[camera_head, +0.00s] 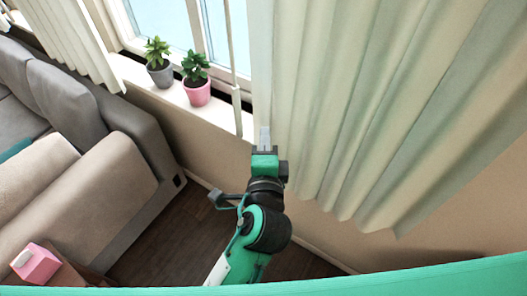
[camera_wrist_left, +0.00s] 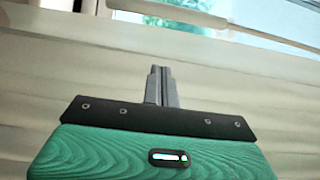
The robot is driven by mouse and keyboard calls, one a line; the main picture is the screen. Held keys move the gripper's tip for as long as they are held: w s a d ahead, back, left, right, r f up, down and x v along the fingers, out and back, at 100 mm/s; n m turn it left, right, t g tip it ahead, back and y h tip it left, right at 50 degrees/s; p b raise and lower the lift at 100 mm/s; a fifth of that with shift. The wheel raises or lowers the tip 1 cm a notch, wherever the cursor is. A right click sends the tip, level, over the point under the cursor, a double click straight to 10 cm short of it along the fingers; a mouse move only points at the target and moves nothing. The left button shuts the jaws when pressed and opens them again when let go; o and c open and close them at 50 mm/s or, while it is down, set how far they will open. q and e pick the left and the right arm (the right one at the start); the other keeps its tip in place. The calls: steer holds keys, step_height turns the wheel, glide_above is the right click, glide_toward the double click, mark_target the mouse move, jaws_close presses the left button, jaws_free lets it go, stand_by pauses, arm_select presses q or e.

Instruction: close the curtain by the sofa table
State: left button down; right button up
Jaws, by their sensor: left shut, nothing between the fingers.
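A pale green-white curtain (camera_head: 350,100) hangs in folds on the right of the head view, beside the window. A second, narrower curtain (camera_head: 68,40) hangs at the upper left. My left gripper (camera_head: 265,138) is at the left edge of the large curtain, near its lower half. Its fingers are shut together with nothing between them. The left wrist view also shows the closed fingers (camera_wrist_left: 160,85), with pale surfaces and part of the window behind. I cannot tell whether the fingertips touch the curtain. A small wooden table (camera_head: 75,275) stands by the sofa at the lower left. My right gripper is not in view.
A grey sofa (camera_head: 95,190) fills the left side. Two potted plants, one in a grey pot (camera_head: 160,76) and one in a pink pot (camera_head: 197,92), stand on the windowsill (camera_head: 180,108). A pink box (camera_head: 36,263) is on the table. Dark floor (camera_head: 165,240) lies open between sofa and wall.

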arm_select(q)
steer(key=w+a, duration=0.3)
steer(key=w, duration=0.2)
steer(key=shift+a, duration=0.3)
steer(key=shift+w, duration=0.1)
